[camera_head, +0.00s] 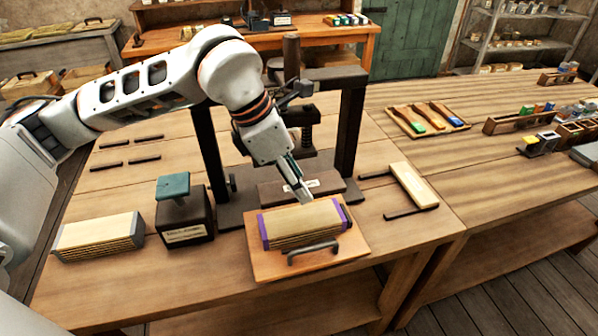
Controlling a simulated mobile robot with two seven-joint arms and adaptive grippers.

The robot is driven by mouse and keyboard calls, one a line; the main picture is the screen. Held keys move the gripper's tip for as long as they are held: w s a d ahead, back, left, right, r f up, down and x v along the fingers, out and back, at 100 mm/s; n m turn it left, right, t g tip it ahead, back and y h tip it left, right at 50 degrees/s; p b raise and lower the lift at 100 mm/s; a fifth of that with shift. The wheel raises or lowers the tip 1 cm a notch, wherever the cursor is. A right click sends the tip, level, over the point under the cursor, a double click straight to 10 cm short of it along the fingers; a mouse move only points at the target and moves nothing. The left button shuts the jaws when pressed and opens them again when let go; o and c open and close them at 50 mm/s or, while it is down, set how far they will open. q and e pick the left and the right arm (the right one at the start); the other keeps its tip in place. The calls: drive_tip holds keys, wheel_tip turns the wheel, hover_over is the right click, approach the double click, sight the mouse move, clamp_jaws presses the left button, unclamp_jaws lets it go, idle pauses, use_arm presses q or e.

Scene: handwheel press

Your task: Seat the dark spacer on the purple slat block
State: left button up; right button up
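The purple slat block (300,233), a pale slatted block with purple ends, lies on a wooden board (262,267) with a dark handle (313,252) at its front. Several thin dark strips that look like spacers lie at the table's left, one of them a dark strip (145,159). I cannot tell which is the dark spacer. No dark strip shows on the purple block's pale top. My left gripper (303,196) points down at the block's back edge. Its fingertips look close together, and whether it holds anything or touches the block is unclear. My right gripper is out of view.
The dark press frame (350,130) stands behind the block. A dark box (185,228) with a teal top and a plain slatted block (97,238) stand left. A pale board (413,186) and dark strips (411,213) lie right. The front right tabletop is clear.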

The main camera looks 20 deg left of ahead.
sight(304, 217)
use_arm(q)
drive_tip(key=shift+s+f, duration=0.1)
drive_tip(key=shift+f, duration=0.4)
wheel_tip(304, 217, down, 4)
drive_tip(key=shift+r+b, duration=0.1)
drive_tip(key=shift+b, duration=1.15)
drive_tip(key=shift+f+b, duration=0.3)
drive_tip(key=shift+f, duration=0.3)
drive_tip(key=shift+f+b, duration=0.35)
drive_tip(key=shift+f, duration=0.1)
drive_tip(key=shift+f+b, duration=0.4)
drive_tip(key=shift+f, duration=0.3)
